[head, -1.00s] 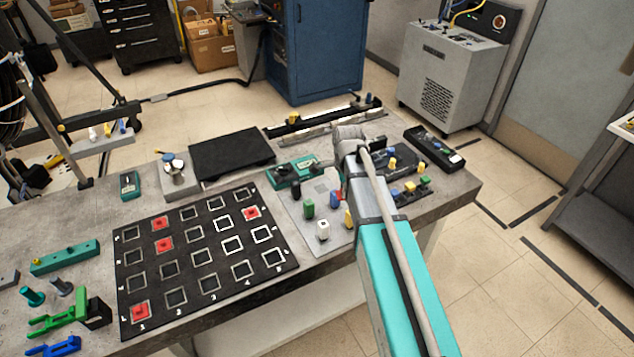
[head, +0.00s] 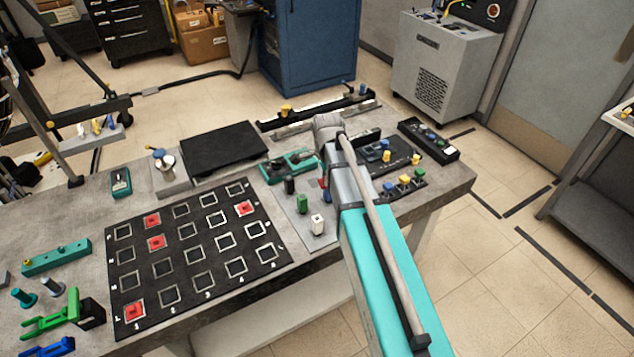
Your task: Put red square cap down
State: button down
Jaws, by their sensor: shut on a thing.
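Several red square caps sit on the black grid board, among them a cap at the front left (head: 135,311), two at the upper left (head: 152,220) and one at the far right (head: 244,208). The black grid board (head: 262,268) has rows of pale square outlines, most of them empty. My arm reaches in from the lower right. My gripper (head: 323,176) is mostly hidden by my own wrist, over the grey plate right of the board. A small red patch (head: 322,184) shows beside the wrist, consistent with a red square cap in the shut jaws; its contact is hidden.
Green (head: 303,203) and white (head: 317,224) pegs stand on the grey plate (head: 296,228) near my wrist. A teal tool (head: 290,165) lies behind. A black flat panel (head: 224,147) lies behind the board. Green and blue clamps are at the left front.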

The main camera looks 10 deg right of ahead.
jog(key=a+n, duration=0.1)
jog(key=a, duration=0.1)
jog(key=a+n, duration=0.1)
jog(key=shift+a+r+n, duration=0.1)
jog(key=shift+r+n, duration=0.15)
jog(key=shift+n, duration=0.05)
jog(key=b, duration=0.9)
send_over(315, 182)
jog(key=f, duration=0.9)
jog(key=shift+s+a, duration=0.15)
jog(key=shift+s, duration=0.2)
jog(key=shift+f, duration=0.1)
jog(key=shift+w+f+b, duration=0.4)
jog(key=shift+f+b, duration=0.05)
jog(key=shift+f, duration=0.05)
jog(key=shift+f+b, duration=1.4)
